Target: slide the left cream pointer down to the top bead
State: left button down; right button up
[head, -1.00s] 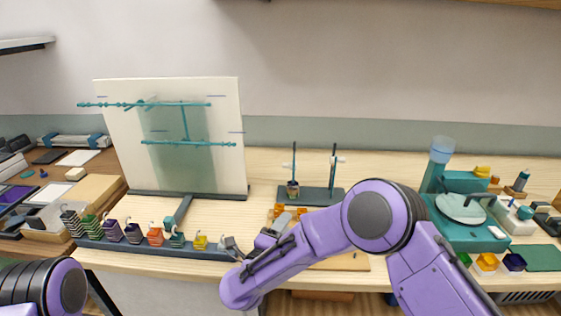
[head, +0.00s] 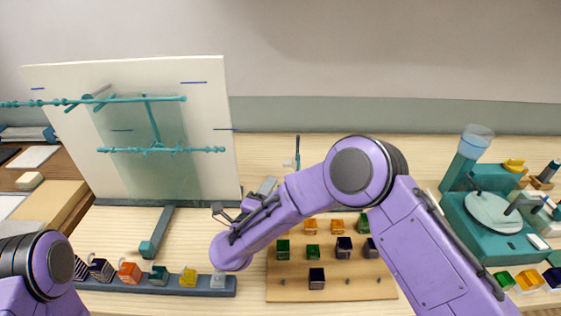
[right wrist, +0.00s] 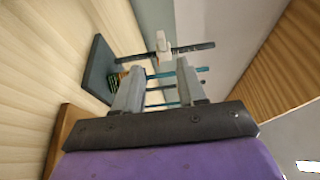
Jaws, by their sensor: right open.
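The left cream pointer (head: 288,163) sits partway up a thin dark upright rod (head: 297,148) beyond my right forearm in the head view. My forearm hides the lower rod, its beads and the second rod. In the right wrist view, the stand lies sideways, and a pale pointer (right wrist: 163,44) is on a dark rod; I cannot tell whether it is the left one. Striped beads (right wrist: 121,78) show near the dark base (right wrist: 98,68). My right gripper (right wrist: 158,87) is open and empty, its fingers apart, short of the rods. It is mostly hidden in the head view. My left gripper is out of view.
A white board (head: 205,95) with teal glass rods stands at left. A dark rail (head: 175,287) with several coloured weights lies in front of it. A wooden tray (head: 350,287) of coloured blocks is below my forearm. A teal device (head: 462,232) stands at right.

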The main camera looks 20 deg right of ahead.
aim_at(286, 166)
jog(key=p+x, duration=0.3)
jog(key=x, duration=0.7)
jog(key=shift+d+r, duration=0.1)
jog(key=shift+d, duration=0.15)
grip_shut()
notch_tip(286, 166, down, 3)
jog(key=b, duration=0.3)
jog(key=shift+r, duration=0.3)
grip_release()
